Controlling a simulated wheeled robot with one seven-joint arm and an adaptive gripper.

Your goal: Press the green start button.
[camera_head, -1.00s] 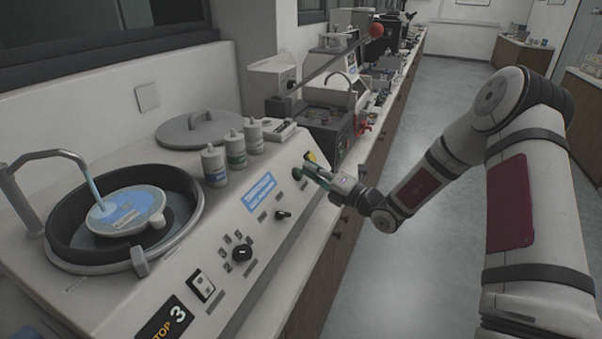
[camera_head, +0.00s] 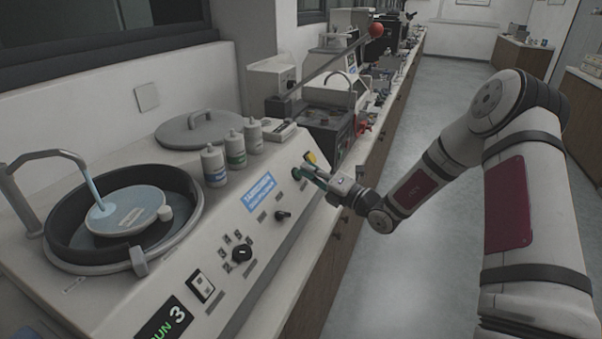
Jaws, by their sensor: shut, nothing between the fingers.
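The green start button (camera_head: 297,173) shows as a small spot at the far end of the machine's sloped front panel (camera_head: 262,222). My gripper (camera_head: 315,179) is shut and empty, with its fingertips just to the right of the button. A small gap seems to lie between them, but contact is hard to judge at this size. The display (camera_head: 166,325) at the panel's near end reads "RUN 3" in part, with green letters. The round disc (camera_head: 128,211) in the machine's bowl looks smeared, as if turning.
A yellow piece (camera_head: 311,158) sits just above my fingertips. Several small bottles (camera_head: 235,150) and a round grey lid (camera_head: 198,130) stand behind the panel. A lever with a red ball (camera_head: 376,30) rises beyond. The floor (camera_head: 400,260) to the right is clear.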

